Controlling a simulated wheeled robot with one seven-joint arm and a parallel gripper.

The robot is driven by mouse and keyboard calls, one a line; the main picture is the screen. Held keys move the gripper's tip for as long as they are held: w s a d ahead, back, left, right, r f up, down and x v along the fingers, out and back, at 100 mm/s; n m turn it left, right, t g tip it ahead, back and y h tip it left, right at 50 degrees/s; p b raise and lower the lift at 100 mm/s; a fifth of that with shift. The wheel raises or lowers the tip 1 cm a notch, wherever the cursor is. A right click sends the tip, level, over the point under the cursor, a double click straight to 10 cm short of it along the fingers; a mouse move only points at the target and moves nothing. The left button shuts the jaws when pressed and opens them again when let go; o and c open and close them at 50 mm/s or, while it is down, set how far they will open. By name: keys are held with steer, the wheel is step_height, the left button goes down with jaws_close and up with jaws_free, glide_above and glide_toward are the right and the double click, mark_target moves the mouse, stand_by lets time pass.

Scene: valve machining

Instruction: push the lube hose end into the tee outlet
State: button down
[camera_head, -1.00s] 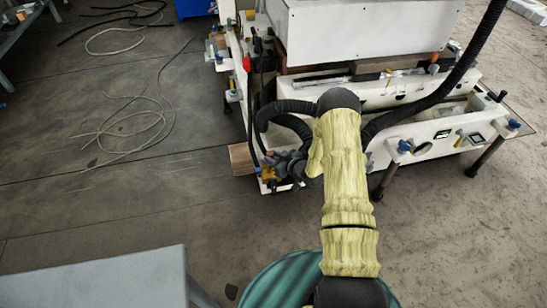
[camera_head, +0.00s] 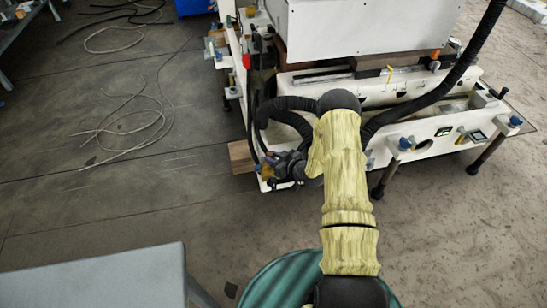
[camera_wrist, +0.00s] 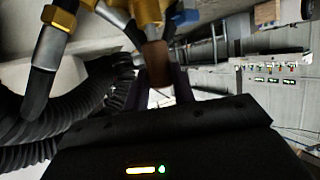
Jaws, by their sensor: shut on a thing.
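My gripper (camera_wrist: 161,82) is shut on a short brown cylindrical piece (camera_wrist: 157,62), which appears to be the lube hose end. The piece lies between the two dark fingers in the wrist view. Its upper end is right below a yellow brass fitting (camera_wrist: 148,12), which appears to be the tee and is cut off by the top edge. I cannot tell whether the piece is inside the outlet or only against it. In the head view my gripper (camera_head: 287,165) is at the machine's lower left corner, beside the small brass fitting (camera_head: 267,172). The held piece cannot be made out there.
A black hose (camera_wrist: 40,75) with a silver ferrule and brass nut hangs left of my gripper. Ribbed black conduit (camera_wrist: 75,105) lies close on that side. The white machine frame (camera_head: 420,145) stands behind my arm. A grey table (camera_head: 95,280) is at lower left.

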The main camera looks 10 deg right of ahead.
steer(key=shift+f+b, duration=0.4)
steer(key=shift+f, duration=0.25)
steer(key=c, duration=1.1)
jaws_free()
steer(key=p+v, duration=0.3)
steer(key=v, duration=1.4)
steer(key=shift+s+d+p, duration=0.15)
steer(key=shift+p, duration=0.15)
